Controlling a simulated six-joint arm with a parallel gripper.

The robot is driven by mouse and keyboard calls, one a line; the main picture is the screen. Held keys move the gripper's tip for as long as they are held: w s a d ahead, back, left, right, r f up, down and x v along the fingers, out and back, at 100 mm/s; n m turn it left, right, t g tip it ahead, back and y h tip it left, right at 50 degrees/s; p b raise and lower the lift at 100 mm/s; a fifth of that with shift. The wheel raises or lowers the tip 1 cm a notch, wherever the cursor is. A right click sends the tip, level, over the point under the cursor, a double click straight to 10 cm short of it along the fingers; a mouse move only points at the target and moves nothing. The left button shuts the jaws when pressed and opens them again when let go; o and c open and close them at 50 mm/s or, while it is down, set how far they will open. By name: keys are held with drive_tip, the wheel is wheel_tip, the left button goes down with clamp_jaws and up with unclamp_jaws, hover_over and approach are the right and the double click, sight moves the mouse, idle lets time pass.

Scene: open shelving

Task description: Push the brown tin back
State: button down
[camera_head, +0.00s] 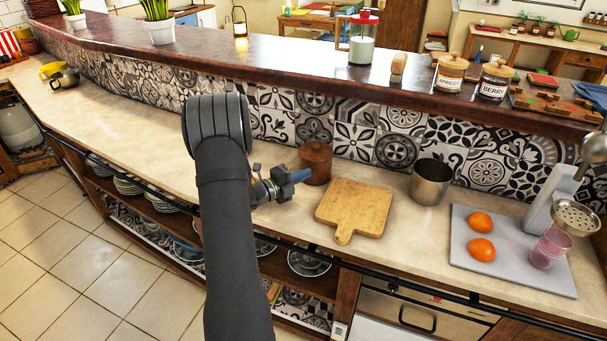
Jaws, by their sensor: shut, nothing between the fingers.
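The brown tin (316,162) is a round lidded pot with a small knob on top. It stands upright on the pale counter, close to the patterned tile wall. My gripper (300,175) is shut and empty. It reaches in from the left at low height, with its blue fingertips at the tin's lower left front. I cannot tell whether they touch it. My dark arm hides part of the counter and tiles to the left.
A wooden cutting board (354,207) lies just right of my gripper. A metal canister (430,182) stands further right. The counter (130,120) further left is mostly clear.

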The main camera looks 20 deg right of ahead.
drive_tip(key=s+a, duration=0.1)
drive_tip(key=s, duration=0.1)
drive_tip(key=shift+s+a, duration=0.3)
drive_tip(key=shift+a, duration=0.05)
drive_tip(key=v, duration=1)
drive_tip(key=x, duration=0.9)
drive_tip(key=shift+d, duration=0.2)
drive_tip(key=w+d, duration=0.2)
drive_tip(key=w, duration=0.1)
drive_tip(key=shift+w+d, duration=0.3)
drive_tip(key=shift+d, duration=0.1)
drive_tip(key=shift+s+a, duration=0.3)
drive_tip(key=shift+s, duration=0.15)
drive_tip(key=shift+w, duration=0.1)
